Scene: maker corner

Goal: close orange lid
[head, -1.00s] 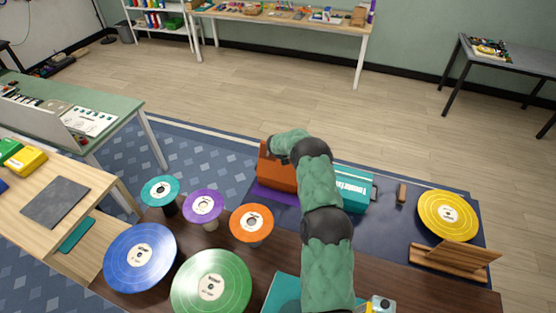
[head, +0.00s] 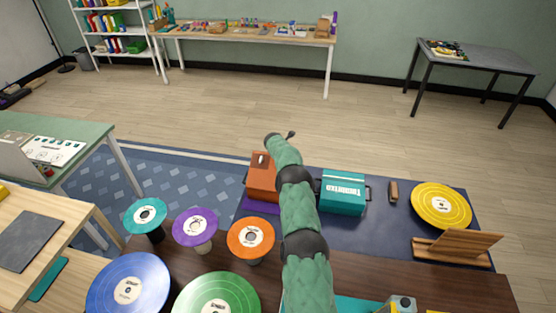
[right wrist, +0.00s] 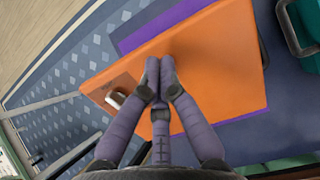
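An orange box (head: 262,183) sits on a purple mat (head: 257,206) on the dark table, partly hidden behind my right arm. In the right wrist view, its broad flat orange face (right wrist: 215,65) lies under my fingers, with a small white part (right wrist: 117,98) near its left edge. I cannot tell how far its lid is open. My right gripper (right wrist: 158,65) has its fingers together with nothing visible between them. The tips are over or against the orange face; contact is unclear. My left gripper is not in view.
A teal box (head: 343,206) with a handle stands right of the orange one. Nearby are a small brown block (head: 393,192), a yellow disc (head: 441,205) and a wooden stand (head: 455,247). Purple (head: 195,227), orange (head: 251,238) and teal (head: 145,215) discs stand raised at the left.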

